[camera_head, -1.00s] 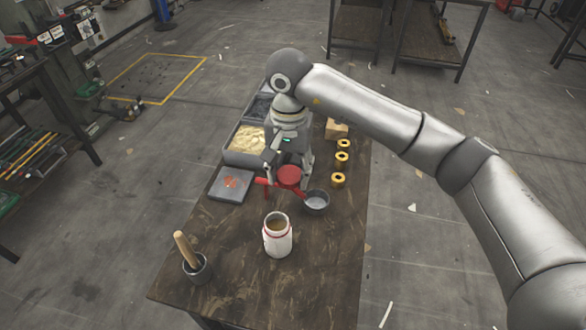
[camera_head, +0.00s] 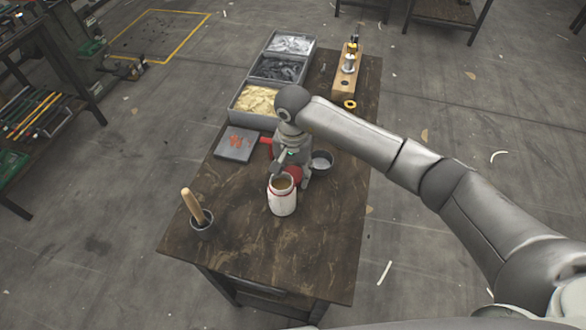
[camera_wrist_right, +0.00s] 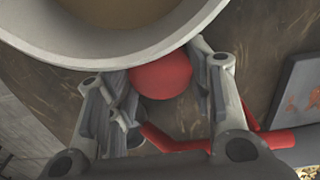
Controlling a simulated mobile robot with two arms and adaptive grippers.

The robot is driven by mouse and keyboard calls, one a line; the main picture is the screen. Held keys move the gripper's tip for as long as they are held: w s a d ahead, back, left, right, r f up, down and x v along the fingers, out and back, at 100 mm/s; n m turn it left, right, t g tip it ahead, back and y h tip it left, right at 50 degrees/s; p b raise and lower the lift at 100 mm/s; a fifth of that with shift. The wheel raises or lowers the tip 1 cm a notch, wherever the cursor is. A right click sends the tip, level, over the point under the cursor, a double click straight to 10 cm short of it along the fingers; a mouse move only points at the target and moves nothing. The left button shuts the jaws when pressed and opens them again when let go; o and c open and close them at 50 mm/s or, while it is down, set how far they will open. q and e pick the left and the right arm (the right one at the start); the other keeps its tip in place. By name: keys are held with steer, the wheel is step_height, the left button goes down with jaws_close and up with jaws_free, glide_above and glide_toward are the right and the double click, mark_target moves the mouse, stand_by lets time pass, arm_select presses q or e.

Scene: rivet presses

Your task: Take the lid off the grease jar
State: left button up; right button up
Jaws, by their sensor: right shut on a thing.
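The grease jar (camera_head: 282,203) is white with a red band and stands upright on the table. Its mouth is open and brown grease shows inside. In the right wrist view its pale rim (camera_wrist_right: 100,55) fills the upper left. My right gripper (camera_head: 291,170) is just behind the jar, pointing down. It is shut on a round red lid (camera_wrist_right: 160,75), which also shows in the head view (camera_head: 293,174). In the wrist view the lid is partly hidden behind the jar's rim; I cannot tell whether they touch. My left gripper is not in view.
A red bar (camera_wrist_right: 180,140) lies behind the gripper. A small grey bowl (camera_head: 321,162) stands right of it, and a grey plate (camera_head: 235,144) left. A pot with a wooden handle (camera_head: 200,218) stands front left. Bins (camera_head: 254,119) line the back. The table's front (camera_head: 285,260) is clear.

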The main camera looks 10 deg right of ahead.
mark_target(293, 175)
steer(key=shift+f, duration=0.3)
steer(key=o, duration=0.9)
steer(key=shift+c, duration=0.2)
steer(key=shift+r, duration=0.1)
steer(key=shift+r, duration=0.2)
step_height(293, 175, up, 12)
steer(key=b, duration=0.2)
steer(key=shift+f+b, duration=0.15)
steer(key=shift+b, duration=0.2)
